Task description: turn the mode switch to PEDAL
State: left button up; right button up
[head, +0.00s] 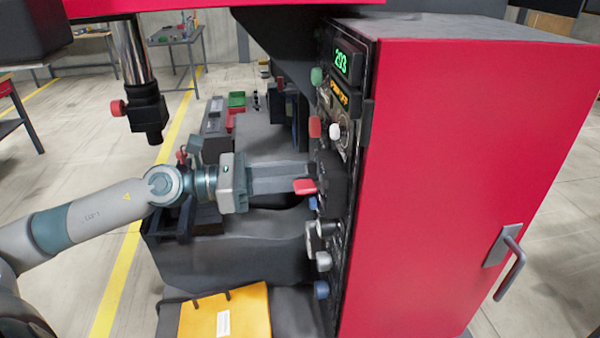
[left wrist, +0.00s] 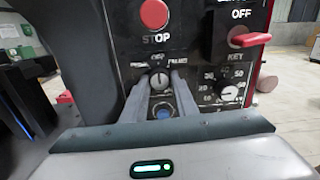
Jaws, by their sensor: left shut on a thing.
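The mode switch (left wrist: 160,80) is a small grey knob on the dark control panel, seen in the left wrist view between my fingertips. Small white lettering runs above it, with OFF near the top and a blurred word to its right. A light mark on the knob seems to point roughly up, but it is too small to be sure. My left gripper (head: 312,178) reaches the panel from the left in the head view and is shut on the knob, one finger on each side (left wrist: 161,86). The knob is hidden in the head view. My right gripper is not in view.
A red STOP button (left wrist: 154,14) sits above the knob. A red KEY lever (left wrist: 250,40) juts out at the upper right, above a numbered dial (left wrist: 229,92). A blue button (left wrist: 163,114) lies just below. The red cabinet (head: 460,180) stands right of the panel.

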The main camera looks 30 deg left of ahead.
pick_arm(q)
jog(key=shift+r+n+p, duration=0.1)
jog(key=shift+n+p, duration=1.35)
jog(key=shift+n, duration=2.75)
jog(key=o, duration=1.1)
jog(key=shift+c, duration=0.2)
jog(key=shift+s+a, duration=0.1)
jog(key=shift+s, duration=0.05)
